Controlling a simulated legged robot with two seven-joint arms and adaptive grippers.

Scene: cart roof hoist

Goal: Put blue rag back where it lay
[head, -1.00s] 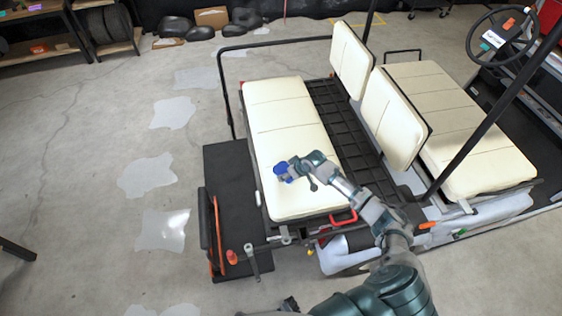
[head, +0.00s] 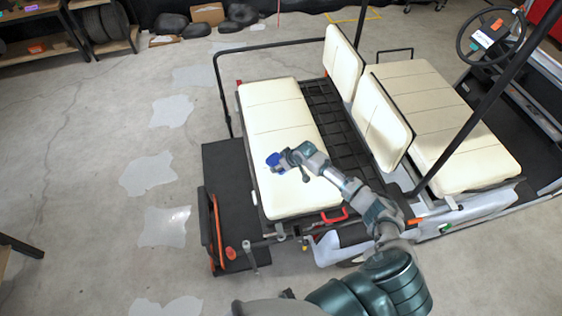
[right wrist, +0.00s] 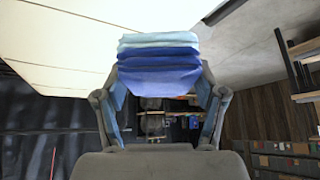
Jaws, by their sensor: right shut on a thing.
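The blue rag (head: 273,160) shows in the head view as a small blue patch at the tip of my right gripper (head: 279,162), over the left part of the cream rear seat (head: 282,118). In the right wrist view the rag (right wrist: 160,68) is folded in layers, dark blue with a light blue edge. My right gripper's fingers (right wrist: 160,110) are on either side of it, shut on it. I cannot tell from the head view how high the rag is above the seat. My left gripper is not clearly in view.
The cart's black rear deck (head: 228,190) lies left of the seat. A red handle (head: 334,215) is at the seat's near edge. Black roof posts (head: 470,118) and upright backrests (head: 383,122) stand to the right. The floor on the left is mostly clear.

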